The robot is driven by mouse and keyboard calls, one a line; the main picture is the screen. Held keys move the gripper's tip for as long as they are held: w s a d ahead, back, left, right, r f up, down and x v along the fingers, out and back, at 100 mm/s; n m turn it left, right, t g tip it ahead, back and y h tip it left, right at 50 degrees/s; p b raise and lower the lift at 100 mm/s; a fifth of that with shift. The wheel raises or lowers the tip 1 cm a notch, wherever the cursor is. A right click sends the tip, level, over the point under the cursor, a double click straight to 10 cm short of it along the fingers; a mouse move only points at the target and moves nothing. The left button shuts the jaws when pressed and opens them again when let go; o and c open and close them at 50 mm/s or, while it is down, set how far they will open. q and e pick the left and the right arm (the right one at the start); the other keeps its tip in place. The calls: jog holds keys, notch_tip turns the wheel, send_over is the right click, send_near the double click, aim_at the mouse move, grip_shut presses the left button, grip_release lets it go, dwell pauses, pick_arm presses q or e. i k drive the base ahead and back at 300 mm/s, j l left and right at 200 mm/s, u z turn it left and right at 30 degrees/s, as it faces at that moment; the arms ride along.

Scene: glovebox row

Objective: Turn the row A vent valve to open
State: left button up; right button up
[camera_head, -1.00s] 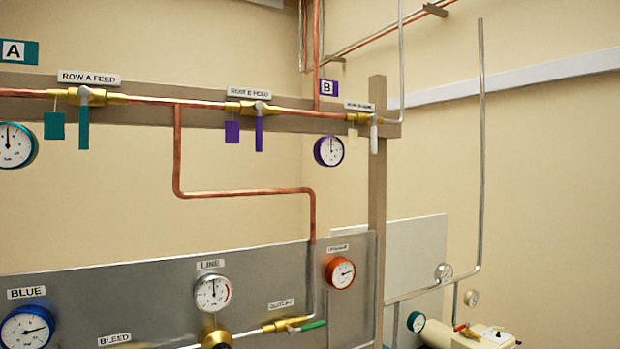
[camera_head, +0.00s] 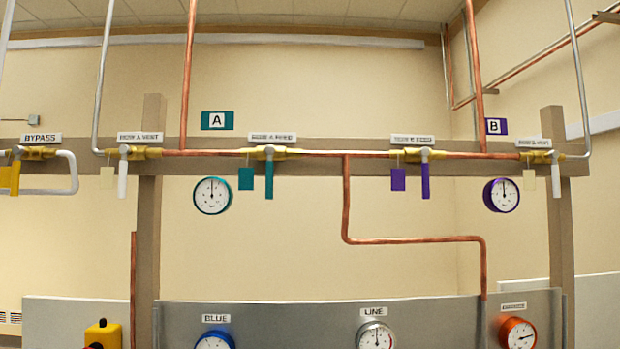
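The row A vent valve (camera_head: 124,153) is a brass valve on the pipe at the left, under a white label reading ROW A VENT (camera_head: 140,138). Its white lever handle (camera_head: 122,179) hangs straight down, across the horizontal pipe. A cream tag (camera_head: 107,178) hangs just left of the lever. A silver pipe (camera_head: 101,90) rises from the valve's left side. Neither of my grippers shows in the head view.
Row A feed (camera_head: 270,153), with a teal lever, and another feed valve (camera_head: 425,155), with a purple lever, share the rail. A yellow-handled bypass valve (camera_head: 38,153) is at far left. Gauges and a grey panel (camera_head: 280,313) stand below. A yellow box (camera_head: 103,334) is lower left.

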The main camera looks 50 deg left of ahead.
aim_at(125, 150)
jog(key=u, duration=2.35)
